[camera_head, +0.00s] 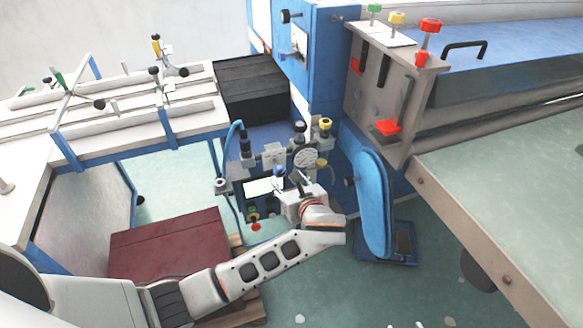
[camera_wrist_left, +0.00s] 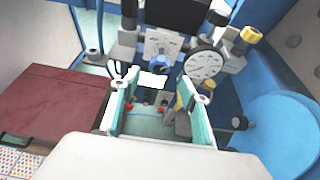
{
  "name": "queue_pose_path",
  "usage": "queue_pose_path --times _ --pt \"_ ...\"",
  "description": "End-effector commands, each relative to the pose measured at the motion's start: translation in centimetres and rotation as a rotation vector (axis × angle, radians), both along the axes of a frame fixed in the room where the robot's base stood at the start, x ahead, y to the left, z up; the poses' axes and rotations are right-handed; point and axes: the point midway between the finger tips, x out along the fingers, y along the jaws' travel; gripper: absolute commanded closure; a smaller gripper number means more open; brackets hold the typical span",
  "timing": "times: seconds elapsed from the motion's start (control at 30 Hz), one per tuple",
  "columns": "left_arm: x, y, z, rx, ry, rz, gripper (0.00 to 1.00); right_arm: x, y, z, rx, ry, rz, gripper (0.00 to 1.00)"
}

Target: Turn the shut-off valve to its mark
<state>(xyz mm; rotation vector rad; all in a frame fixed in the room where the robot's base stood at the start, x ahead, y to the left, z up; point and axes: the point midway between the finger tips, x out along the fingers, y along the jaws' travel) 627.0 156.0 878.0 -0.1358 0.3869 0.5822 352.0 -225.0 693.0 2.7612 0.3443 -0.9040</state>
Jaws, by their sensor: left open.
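The air-line assembly stands on the blue machine, with a round pressure gauge (camera_head: 306,157) that also shows in the wrist view (camera_wrist_left: 203,64). Near it are a yellow-capped part (camera_head: 325,125) and a smaller yellow part (camera_head: 321,163). I cannot tell for sure which part is the shut-off valve, and no mark can be made out. My left gripper (camera_head: 288,186) is in front of the assembly, below the gauge. In the left wrist view its two pale-green fingers (camera_wrist_left: 158,106) are spread, with nothing seen held. A yellow part (camera_wrist_left: 180,101) shows beside the right-hand finger.
A blue round guard (camera_head: 373,205) stands close to the right of my left gripper. A white-topped bench (camera_head: 120,145) is at the left, with a dark red block (camera_head: 165,245) below. A green-topped table (camera_head: 510,190) fills the right.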

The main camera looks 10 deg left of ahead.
Motion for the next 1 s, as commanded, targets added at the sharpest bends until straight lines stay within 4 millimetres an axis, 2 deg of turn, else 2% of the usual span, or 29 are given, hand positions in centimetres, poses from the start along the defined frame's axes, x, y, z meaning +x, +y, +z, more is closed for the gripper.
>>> queue_pose_path --times 0.13,0.6,0.97,1.0 --pt "0.8 0.6 0.3 0.032 0.0 0.001 0.55 0.0 0.1 0.1 0.003 0.001 -0.002 0.58" --pt "5.6 3.8 -2.1 0.025 0.0 0.001 0.55 0.0 0.5 0.2 0.011 0.001 -0.004 0.58" --pt "6.1 4.2 -2.5 0.022 0.001 0.001 0.55 0.0 0.0 0.2 0.004 0.001 -0.007 0.58" --pt "6.1 4.2 -2.5 0.022 0.001 0.001 0.57 0.0 0.0 0.1 0.003 0.002 -0.007 0.58"
